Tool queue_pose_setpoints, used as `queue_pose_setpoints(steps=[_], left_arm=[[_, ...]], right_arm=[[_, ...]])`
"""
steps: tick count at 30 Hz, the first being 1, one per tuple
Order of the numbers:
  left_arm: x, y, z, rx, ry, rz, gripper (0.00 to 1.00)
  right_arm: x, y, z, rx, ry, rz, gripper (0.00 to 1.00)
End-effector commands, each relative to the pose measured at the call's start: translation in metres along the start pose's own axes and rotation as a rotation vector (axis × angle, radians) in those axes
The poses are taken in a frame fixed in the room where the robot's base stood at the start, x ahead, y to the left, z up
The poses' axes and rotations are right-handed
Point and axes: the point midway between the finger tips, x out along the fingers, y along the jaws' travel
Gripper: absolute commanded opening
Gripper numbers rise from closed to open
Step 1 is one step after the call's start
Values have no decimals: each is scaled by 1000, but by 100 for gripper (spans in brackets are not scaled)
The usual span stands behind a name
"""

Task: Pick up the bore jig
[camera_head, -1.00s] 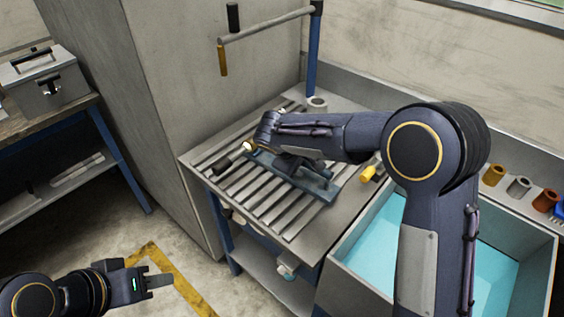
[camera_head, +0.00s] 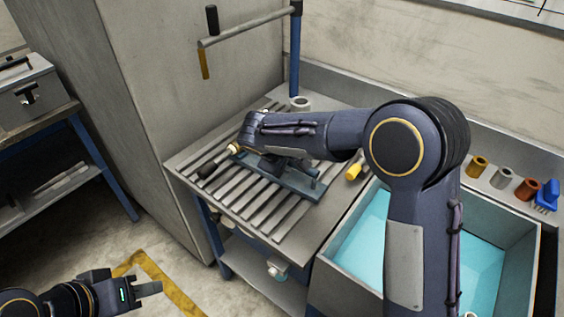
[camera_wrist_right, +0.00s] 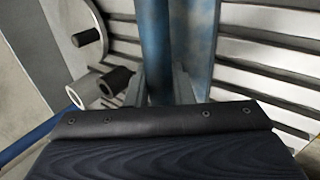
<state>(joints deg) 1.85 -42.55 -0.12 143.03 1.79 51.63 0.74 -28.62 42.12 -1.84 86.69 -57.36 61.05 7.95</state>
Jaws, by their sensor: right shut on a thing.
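A black-handled tool (camera_head: 215,163) lies left of the piece, and a yellow-ended item (camera_head: 355,170) lies right of it. A grey ring (camera_head: 300,103) stands behind. A basin of blue liquid (camera_head: 355,235) is at the right. Several small cylinders line the ledge beyond.

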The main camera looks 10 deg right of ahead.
Motion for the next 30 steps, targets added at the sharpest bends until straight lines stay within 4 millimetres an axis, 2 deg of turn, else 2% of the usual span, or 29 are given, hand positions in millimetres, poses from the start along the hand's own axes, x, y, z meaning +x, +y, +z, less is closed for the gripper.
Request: queue_pose_setpoints(steps=[8,11,17,24,30], left_arm=[[2,-1,1,0,0,0,36],[6,-3,3,0,0,0,36],[13,-6,6,0,0,0,36],[23,-10,12,0,0,0,36],[26,-12,13,0,0,0,36]], right_arm=[[-26,18,-2,6,9,5,0],[-44,16,5,5,11,4,0],[-97,15,24,5,14,5,0],[-141,-10,53,2,11,3,0],[-164,-22,67,3,7,2,0]])
